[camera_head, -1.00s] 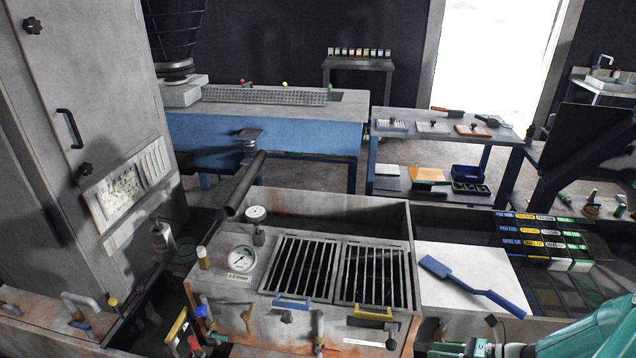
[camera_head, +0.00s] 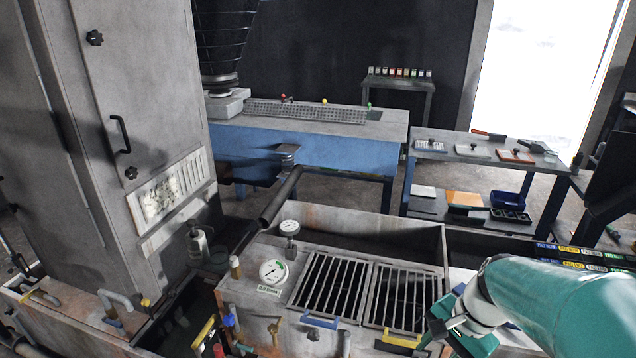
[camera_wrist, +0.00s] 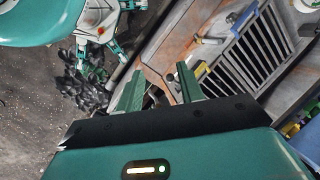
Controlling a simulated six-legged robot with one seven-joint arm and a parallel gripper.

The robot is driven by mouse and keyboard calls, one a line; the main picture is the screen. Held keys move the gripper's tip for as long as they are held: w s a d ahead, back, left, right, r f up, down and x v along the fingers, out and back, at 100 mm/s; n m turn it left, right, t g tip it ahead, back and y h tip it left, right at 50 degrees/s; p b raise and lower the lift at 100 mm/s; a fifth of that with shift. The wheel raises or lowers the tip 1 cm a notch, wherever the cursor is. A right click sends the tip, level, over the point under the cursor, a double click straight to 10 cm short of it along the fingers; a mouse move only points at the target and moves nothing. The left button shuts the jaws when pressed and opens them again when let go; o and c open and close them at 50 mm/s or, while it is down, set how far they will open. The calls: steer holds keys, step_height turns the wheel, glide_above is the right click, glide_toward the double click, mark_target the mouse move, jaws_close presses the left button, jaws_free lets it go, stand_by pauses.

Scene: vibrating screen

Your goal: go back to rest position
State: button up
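My gripper (camera_wrist: 158,86) shows in the wrist view with its two green fingers apart and nothing between them. In the head view my teal arm comes in from the lower right, and the gripper (camera_head: 450,326) is beside the right grate, near the front edge of the rusty box. I cannot tell from the head view how far above the box it is. In the wrist view, the slatted grate (camera_wrist: 250,50) lies to the right of the fingers. The white panel right of the grates is mostly hidden behind my arm.
The rusty box (camera_head: 330,222) carries a pressure gauge (camera_head: 272,272), and blue and yellow handles sit on the grates. A tall grey cabinet (camera_head: 150,60) stands at left. A blue-sided table (camera_head: 300,150) and a shelf table (camera_head: 480,160) stand behind. Open floor lies between them.

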steer(key=s+a+r+n+t+h, duration=0.3)
steer(key=s+a+r+n, duration=0.3)
steer(key=r+n, duration=0.4)
steer(key=shift+s+r+n+t, duration=0.35)
steer(key=shift+r+t, duration=0.2)
steer(key=shift+t, duration=0.35)
